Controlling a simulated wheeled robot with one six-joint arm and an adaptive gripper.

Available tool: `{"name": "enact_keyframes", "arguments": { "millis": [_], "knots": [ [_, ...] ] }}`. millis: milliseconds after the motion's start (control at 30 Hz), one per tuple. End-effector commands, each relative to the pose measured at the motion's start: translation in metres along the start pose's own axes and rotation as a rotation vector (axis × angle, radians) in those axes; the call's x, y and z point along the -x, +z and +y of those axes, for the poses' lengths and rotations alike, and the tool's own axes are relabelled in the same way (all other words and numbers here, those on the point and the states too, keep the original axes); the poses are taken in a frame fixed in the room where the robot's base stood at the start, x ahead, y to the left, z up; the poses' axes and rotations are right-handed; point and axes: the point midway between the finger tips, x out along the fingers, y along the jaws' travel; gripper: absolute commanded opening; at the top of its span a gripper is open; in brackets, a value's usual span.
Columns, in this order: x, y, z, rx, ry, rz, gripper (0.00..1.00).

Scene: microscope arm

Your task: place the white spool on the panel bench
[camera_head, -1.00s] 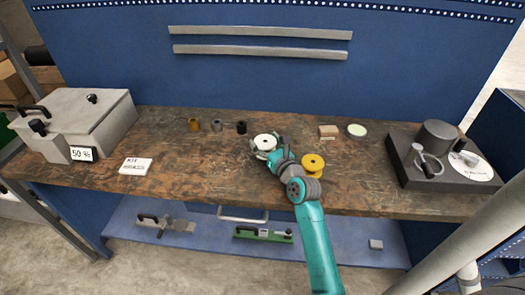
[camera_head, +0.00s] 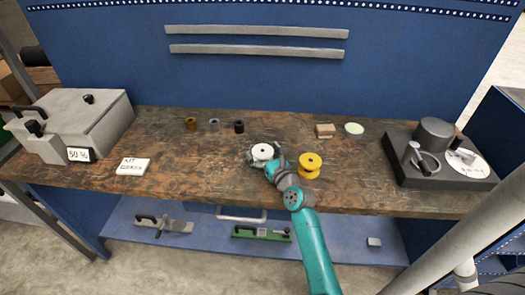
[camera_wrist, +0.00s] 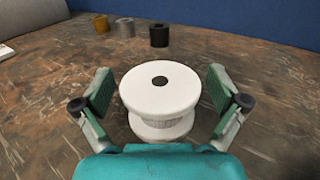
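The white spool (camera_head: 262,152) stands upright on the brown wooden bench top (camera_head: 200,165). In the wrist view the spool (camera_wrist: 160,92) is centred between the two green-padded fingers of my gripper (camera_wrist: 160,100). The fingers are spread, with a visible gap on each side of the spool, so they do not touch it. In the head view my gripper (camera_head: 266,157) is low around the spool, and its fingers are partly hidden by the spool and the wrist.
A yellow spool (camera_head: 310,162) stands just right of my wrist. Several small cylinders, one of them black (camera_head: 239,127), stand behind left. A grey box (camera_head: 85,120) is at left, a dark fixture (camera_head: 430,170) at right. A white card (camera_head: 133,166) lies front left.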

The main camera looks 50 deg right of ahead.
Motion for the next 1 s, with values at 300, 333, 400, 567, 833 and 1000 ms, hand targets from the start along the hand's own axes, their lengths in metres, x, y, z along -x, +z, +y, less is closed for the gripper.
{"name": "enact_keyframes", "arguments": {
  "millis": [300,333,400,567,833,1000],
  "knots": [
    [0.0,0.001,0.0,0.0,0.0,-0.001,1.0],
    [0.0,0.003,0.0,0.0,0.0,-0.001,1.0],
    [0.004,0.003,0.0,-0.002,-0.001,0.0,1.0],
    [0.026,0.002,0.0,-0.002,-0.001,0.001,1.0],
    [0.077,0.002,-0.001,-0.003,-0.003,0.002,1.0],
    [0.102,0.002,0.0,-0.002,-0.001,0.002,1.0]
  ]
}}
